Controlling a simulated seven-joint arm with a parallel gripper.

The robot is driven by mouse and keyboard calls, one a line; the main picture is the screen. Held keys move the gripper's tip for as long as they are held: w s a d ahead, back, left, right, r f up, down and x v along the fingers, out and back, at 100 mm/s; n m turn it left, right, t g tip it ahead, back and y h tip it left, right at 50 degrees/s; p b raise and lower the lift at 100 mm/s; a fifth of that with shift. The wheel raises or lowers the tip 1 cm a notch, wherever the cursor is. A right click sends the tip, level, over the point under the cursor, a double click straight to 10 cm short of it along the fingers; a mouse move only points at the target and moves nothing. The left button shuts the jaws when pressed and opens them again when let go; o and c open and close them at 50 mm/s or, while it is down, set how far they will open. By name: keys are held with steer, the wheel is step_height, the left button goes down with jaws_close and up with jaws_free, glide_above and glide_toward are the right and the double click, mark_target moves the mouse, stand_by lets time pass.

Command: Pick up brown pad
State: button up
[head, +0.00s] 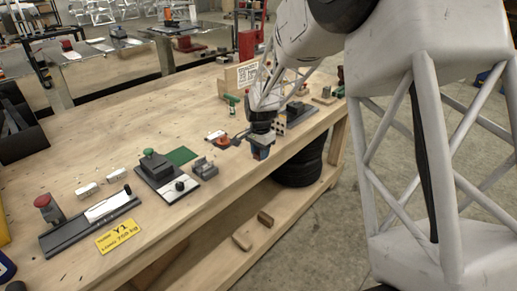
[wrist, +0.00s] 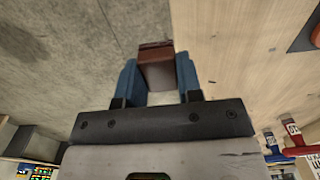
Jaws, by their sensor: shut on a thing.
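The brown pad (wrist: 157,66) is a small reddish-brown block between the two blue fingers of my gripper in the wrist view. My gripper (head: 262,151) is shut on it, with a finger on each side and the pad's far end sticking out past the tips. In the head view my gripper is at the front edge of the wooden workbench (head: 125,100), right of the middle. The pad cannot be made out clearly there. The wrist view shows bench top on the right of the pad and concrete floor on the left.
An orange-red part (head: 218,138) and a grey metal block (head: 204,167) lie left of my gripper. A black fixture with a green knob (head: 150,153) stands farther left. Brown blocks (head: 265,218) rest on the lower shelf, near black tyres (head: 299,170).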

steer(key=shift+s, duration=0.2)
stand_by(0.5)
steer(key=o, duration=0.4)
steer(key=shift+c, duration=1.4)
steer(key=w+a+r, duration=0.2)
steer(key=w+a, duration=0.7)
steer(key=w, duration=0.1)
steer(key=w+a+r, duration=0.3)
steer(key=w+a, duration=0.6)
steer(key=w, duration=0.2)
steer(key=shift+a, duration=0.25)
steer(key=shift+w, duration=0.1)
